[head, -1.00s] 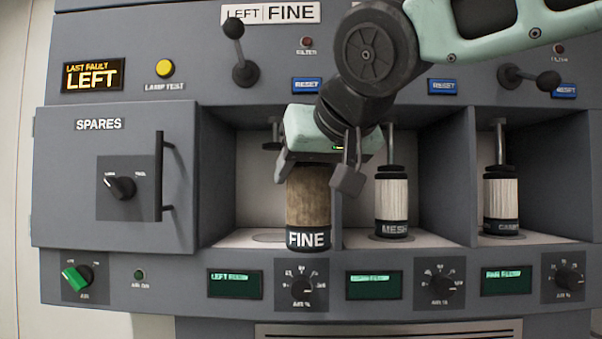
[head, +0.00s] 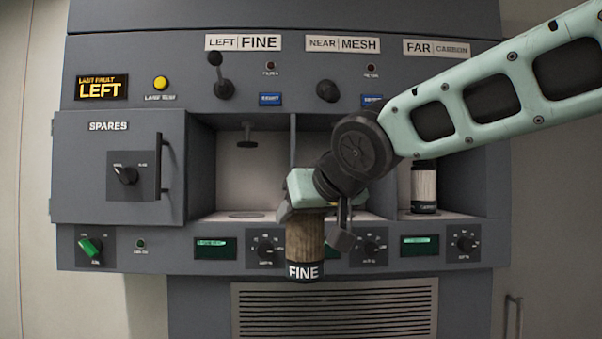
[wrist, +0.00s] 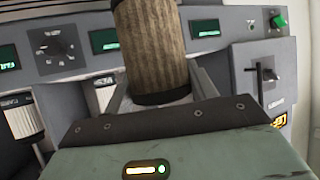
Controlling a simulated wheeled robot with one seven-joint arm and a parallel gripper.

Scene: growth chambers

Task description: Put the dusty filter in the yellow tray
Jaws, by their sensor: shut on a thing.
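The dusty filter (head: 304,240) is a brown, dirty cylinder with a dark bottom band marked FINE. My gripper (head: 310,205) is shut on its upper part and holds it upright in front of the cabinet. In the wrist view the filter (wrist: 150,45) stands between the fingers of my gripper (wrist: 160,90). The left bay (head: 225,185), labelled LEFT FINE, is empty, with its clamp raised. The yellow tray is not in view.
A clean white carbon filter (head: 424,187) stands in the far bay. My arm hides most of the near bay. The spares door (head: 130,190) is shut. Knobs and small green displays (head: 215,247) line the front panel below. A vent grille (head: 335,312) is underneath.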

